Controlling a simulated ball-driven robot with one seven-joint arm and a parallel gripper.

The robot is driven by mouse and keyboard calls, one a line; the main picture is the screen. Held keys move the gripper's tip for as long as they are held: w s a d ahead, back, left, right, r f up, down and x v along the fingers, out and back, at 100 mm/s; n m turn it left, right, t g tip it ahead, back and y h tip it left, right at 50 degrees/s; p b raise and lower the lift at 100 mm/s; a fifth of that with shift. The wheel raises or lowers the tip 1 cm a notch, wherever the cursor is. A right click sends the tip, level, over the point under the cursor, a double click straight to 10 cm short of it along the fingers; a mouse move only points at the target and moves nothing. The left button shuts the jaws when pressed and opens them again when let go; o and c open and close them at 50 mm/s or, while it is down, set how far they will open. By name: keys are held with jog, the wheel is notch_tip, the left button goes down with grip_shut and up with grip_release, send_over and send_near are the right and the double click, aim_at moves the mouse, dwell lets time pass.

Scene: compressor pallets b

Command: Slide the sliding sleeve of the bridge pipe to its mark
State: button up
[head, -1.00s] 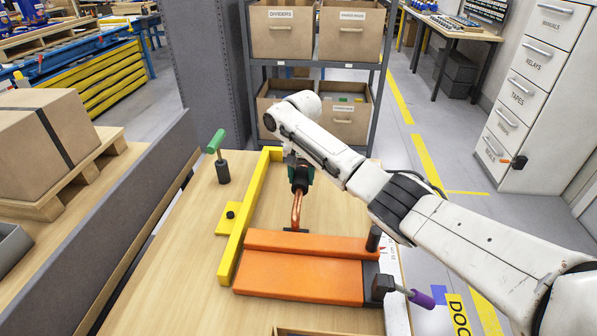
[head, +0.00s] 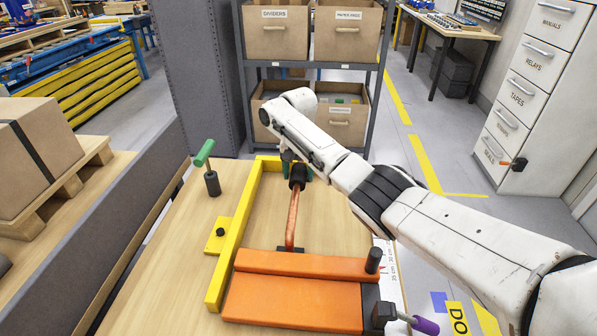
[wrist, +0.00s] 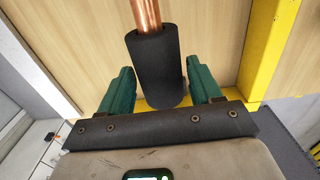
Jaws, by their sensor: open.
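The bridge pipe is a copper pipe (head: 292,217) that rises from a dark foot behind the orange block (head: 295,305) in the head view. A black sliding sleeve (head: 297,174) sits around its far end. In the wrist view the sleeve (wrist: 158,70) fills the middle, with copper pipe (wrist: 146,15) coming out of its top. My gripper (wrist: 162,88) has green fingers, one on each side of the sleeve, with gaps between, so it is open around it. In the head view my gripper (head: 297,168) is partly hidden by the sleeve and arm. I cannot make out the mark.
A yellow frame (head: 232,245) borders the wooden table on the left and far side. A green-handled clamp (head: 211,180) stands left of it. A black post (head: 373,260) and a purple handle (head: 425,326) are at the right. A shelf with boxes (head: 340,122) stands behind.

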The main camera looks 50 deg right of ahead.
aim_at(299, 169)
jog(key=shift+o, duration=0.8)
notch_tip(299, 169, up, 11)
jog(key=shift+f+b, duration=0.1)
jog(key=shift+b, duration=0.3)
